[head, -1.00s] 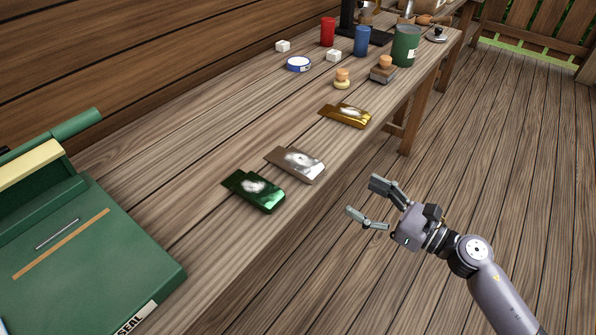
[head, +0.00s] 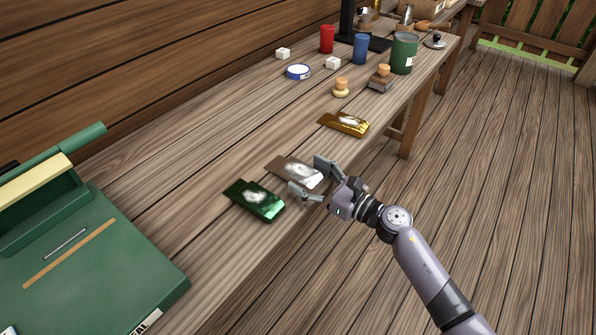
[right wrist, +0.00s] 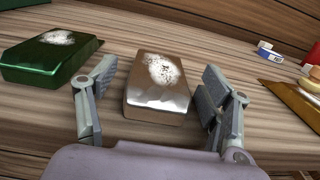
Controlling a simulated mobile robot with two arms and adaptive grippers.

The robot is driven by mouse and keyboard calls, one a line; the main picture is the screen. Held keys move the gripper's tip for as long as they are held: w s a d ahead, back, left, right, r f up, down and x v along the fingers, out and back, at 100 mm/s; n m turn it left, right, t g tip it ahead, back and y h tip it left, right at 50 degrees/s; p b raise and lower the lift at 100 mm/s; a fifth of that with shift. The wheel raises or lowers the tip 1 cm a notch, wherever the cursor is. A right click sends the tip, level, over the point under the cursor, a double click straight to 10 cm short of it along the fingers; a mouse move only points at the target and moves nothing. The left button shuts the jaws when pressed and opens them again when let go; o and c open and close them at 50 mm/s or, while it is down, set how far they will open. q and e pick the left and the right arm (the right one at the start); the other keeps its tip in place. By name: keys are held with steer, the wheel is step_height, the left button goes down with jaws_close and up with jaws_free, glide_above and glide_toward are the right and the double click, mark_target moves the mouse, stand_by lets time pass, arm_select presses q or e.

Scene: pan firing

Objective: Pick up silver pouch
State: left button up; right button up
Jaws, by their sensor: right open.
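The silver pouch (head: 291,168) lies flat on the wooden bench, between a green pouch (head: 256,199) and a gold pouch (head: 345,123). My right gripper (head: 311,180) is open at the pouch's near end, by the bench's front edge. In the right wrist view the silver pouch (right wrist: 158,88) sits between the two open fingers (right wrist: 151,105), with a gap showing on each side. The fingers hide part of its near end in the head view. My left gripper is not in view.
A green sealing machine (head: 90,262) stands at the left of the bench. Stamps (head: 341,88), a blue-rimmed tape roll (head: 298,72), white cubes and cups stand farther back.

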steer(key=shift+x, duration=1.1)
steer(key=c, duration=1.3)
steer(key=shift+o, duration=0.2)
